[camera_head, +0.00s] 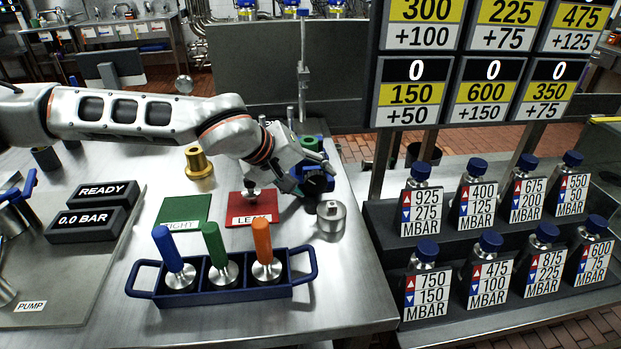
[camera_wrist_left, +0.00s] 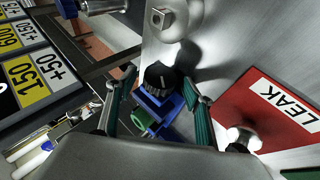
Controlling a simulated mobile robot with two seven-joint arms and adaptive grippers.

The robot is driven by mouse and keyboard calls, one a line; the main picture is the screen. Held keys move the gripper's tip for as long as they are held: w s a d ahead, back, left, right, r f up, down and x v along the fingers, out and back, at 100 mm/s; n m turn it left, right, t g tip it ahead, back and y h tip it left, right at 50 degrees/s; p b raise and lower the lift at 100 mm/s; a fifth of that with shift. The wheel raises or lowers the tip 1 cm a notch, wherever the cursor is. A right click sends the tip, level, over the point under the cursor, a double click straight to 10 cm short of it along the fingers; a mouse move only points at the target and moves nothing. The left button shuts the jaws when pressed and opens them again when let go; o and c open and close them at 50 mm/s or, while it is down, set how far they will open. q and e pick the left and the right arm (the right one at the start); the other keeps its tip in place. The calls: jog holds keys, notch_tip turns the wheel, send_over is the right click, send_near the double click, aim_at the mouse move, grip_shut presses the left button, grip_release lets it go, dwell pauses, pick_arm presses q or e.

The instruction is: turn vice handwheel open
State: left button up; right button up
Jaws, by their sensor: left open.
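In the head view the vice is largely hidden by my left arm and gripper. My left gripper (camera_head: 318,184) points down at the bench's right side. In the wrist view the open fingers of the left gripper (camera_wrist_left: 158,80) stand on either side of the handwheel. A gap seems to show at each finger; contact cannot be told. My right gripper is not in view.
A red LEAK mat (camera_head: 262,211) with a small metal piece lies beside the vice. A steel cylinder (camera_head: 330,217) stands close to the gripper. A blue rack (camera_head: 222,296) of coloured handles is in front, a green mat (camera_head: 181,212) and brass fitting (camera_head: 198,163) to the left.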

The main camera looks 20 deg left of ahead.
pick_arm(q)
jog(key=v, duration=1.2)
